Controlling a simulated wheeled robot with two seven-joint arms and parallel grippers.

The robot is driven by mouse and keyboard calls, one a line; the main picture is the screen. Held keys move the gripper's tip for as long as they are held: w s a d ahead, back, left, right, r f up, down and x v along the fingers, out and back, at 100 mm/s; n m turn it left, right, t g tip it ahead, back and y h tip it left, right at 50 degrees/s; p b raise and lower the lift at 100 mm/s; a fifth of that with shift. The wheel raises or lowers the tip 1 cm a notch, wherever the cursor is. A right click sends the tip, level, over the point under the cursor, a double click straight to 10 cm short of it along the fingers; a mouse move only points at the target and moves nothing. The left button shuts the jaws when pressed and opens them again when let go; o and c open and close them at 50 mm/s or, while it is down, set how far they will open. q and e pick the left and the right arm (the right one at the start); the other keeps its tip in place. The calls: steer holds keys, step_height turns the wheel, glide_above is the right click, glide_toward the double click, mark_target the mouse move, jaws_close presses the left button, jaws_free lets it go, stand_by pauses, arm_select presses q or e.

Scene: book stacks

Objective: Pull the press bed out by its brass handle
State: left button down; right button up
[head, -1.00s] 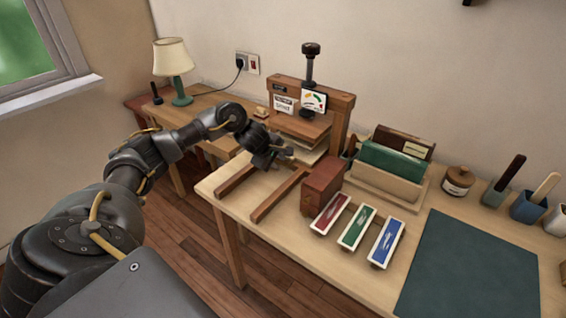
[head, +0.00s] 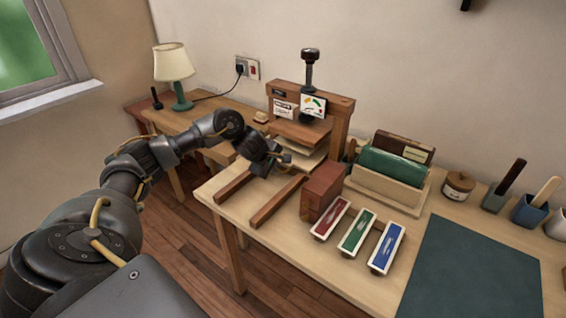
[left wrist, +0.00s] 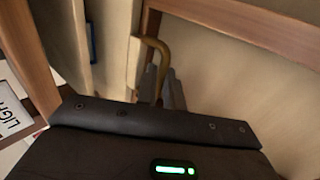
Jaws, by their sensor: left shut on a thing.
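The wooden press (head: 340,112) stands at the back of the table, with a dark screw knob on top. Its pale bed (head: 302,162) shows low between the posts, under the wooden platen (head: 300,133), and is partly hidden by my gripper. My left gripper (head: 281,161) is at the front of the bed, above the two wooden rails. In the left wrist view the curved brass handle (left wrist: 156,50) rises from the pale front edge of the bed, and the gripper's fingers (left wrist: 165,88) are shut on it. My right gripper is out of view.
Two wooden rails (head: 278,199) run forward from the press, bare at their front ends. A red-brown block (head: 321,190) stands close to the right rail. Red, green and blue trays, a book rack (head: 388,190) and a dark mat (head: 475,265) lie further right.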

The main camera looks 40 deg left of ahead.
arm_select(q)
steer(key=shift+s, duration=2.5)
